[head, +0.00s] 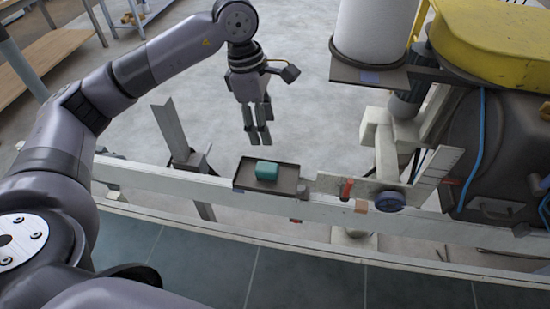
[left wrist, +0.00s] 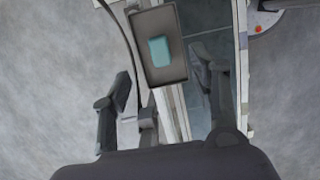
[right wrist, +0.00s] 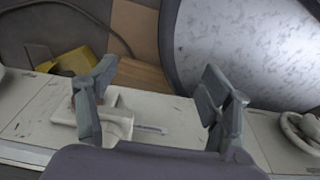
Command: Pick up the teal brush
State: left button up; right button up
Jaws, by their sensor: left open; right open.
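The teal brush (head: 267,171) shows as a small teal block lying on a dark tray (head: 243,180) fixed on the pale rail. In the left wrist view the brush (left wrist: 159,50) lies on the tray (left wrist: 166,77), ahead of the fingers and between their lines. My left gripper (head: 258,138) points down above and behind the tray, apart from the brush, open and empty. It also shows in the left wrist view (left wrist: 165,100). My right gripper (right wrist: 160,100) is open and empty, seen only in the right wrist view, with pale machine parts beyond its fingers.
The pale rail (head: 140,177) runs across the front. Right of the tray stand a bracket with a red part (head: 347,188) and a blue-purple knob (head: 389,201). A white cylinder (head: 374,30) and a yellow-topped machine (head: 495,35) stand at the right. The space above the tray looks clear.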

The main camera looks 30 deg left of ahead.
pick_arm(q)
jog(key=a, duration=0.2)
jog(key=p, duration=0.3)
send_near(267, 166)
jog(key=shift+y, duration=0.4)
jog(key=f, duration=0.2)
jog(key=d+f, duration=0.1)
jog(key=f, duration=0.2)
jog(key=shift+s+d+f, duration=0.1)
jog(key=shift+s+d, duration=0.05)
jog(key=shift+d, duration=0.05)
jog(key=shift+f+p, duration=0.25)
jog(key=shift+p, duration=0.1)
jog(key=f, duration=0.1)
jog(key=f+p, duration=0.1)
jog(key=f, duration=0.1)
jog(key=shift+d+f+p, duration=0.25)
jog(key=shift+f+p, duration=0.1)
jog(key=shift+w+f, duration=0.2)
jog(key=shift+f, duration=0.35)
jog(key=c, duration=1.2)
jog(key=shift+c, duration=0.2)
jog(key=shift+r, duration=0.15)
